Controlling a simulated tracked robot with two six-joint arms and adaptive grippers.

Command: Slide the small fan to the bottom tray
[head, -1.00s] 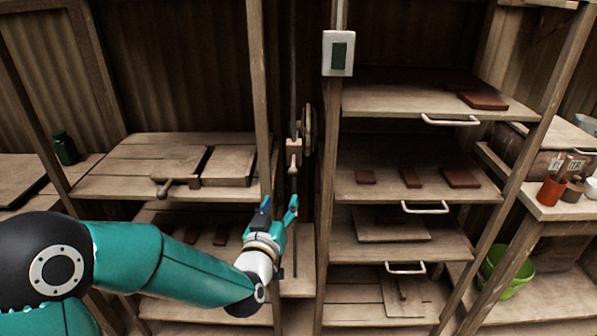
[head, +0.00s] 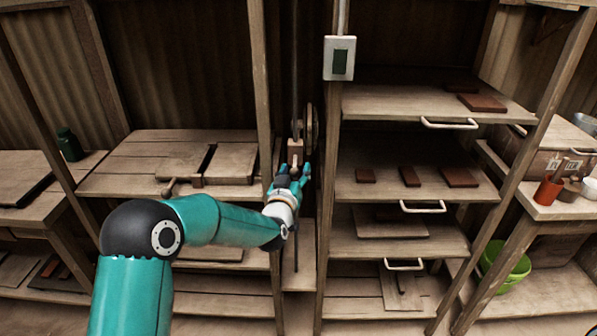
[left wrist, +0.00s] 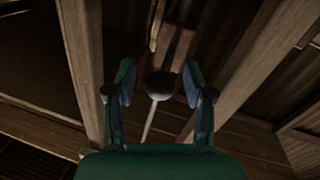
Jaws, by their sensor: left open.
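I cannot make out a small fan for certain. A round wheel-like part (head: 309,130) stands behind a vertical rod in the gap between the racks. A small wooden block (head: 295,153) sits on that rod. My left gripper (head: 290,172) is open just below the block. In the left wrist view a dark round knob (left wrist: 160,85) shows between the open fingers (left wrist: 158,80), with the wooden block (left wrist: 178,45) beyond it; I cannot tell if they touch. The bottom tray (head: 350,290) of the right rack has a pale handle (head: 405,266). My right gripper is out of view.
Upright posts flank the narrow gap, including one post (head: 328,220) right of my gripper. A white box with a dark green panel (head: 340,58) hangs above. Higher trays hold brown tiles (head: 410,176). A slatted table (head: 140,155) is left; a green bucket (head: 506,268) is right.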

